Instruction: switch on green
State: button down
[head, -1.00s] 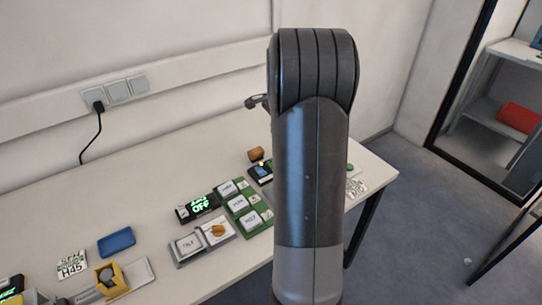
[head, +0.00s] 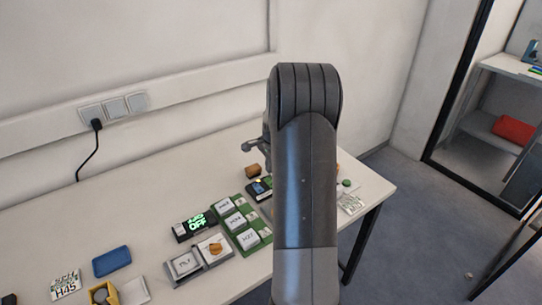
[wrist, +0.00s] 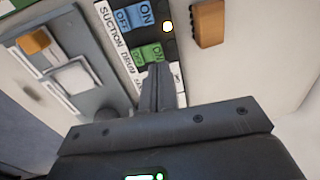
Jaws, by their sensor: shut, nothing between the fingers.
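In the wrist view, a black switch panel (wrist: 181,50) carries a green rocker switch (wrist: 148,53) marked OFF and ON and a blue rocker switch (wrist: 133,16) beside it. White label strips along the panel read SUCTION and DRUM. A small lamp (wrist: 167,27) glows on the panel near the blue switch. My gripper (wrist: 158,68) is shut and empty, its fingertips close to the ON side of the green switch. I cannot tell whether they touch it. In the head view, the panel (head: 258,188) shows small beside my arm, which hides most of my gripper.
A brown block (wrist: 207,23) stands beside the panel.

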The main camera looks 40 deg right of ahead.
aim_at(268, 178)
jog(key=shift+w+f, duration=0.15)
jog(key=shift+f, duration=0.7)
jog(key=shift+w+f, duration=0.15)
jog(key=shift+f, duration=0.7)
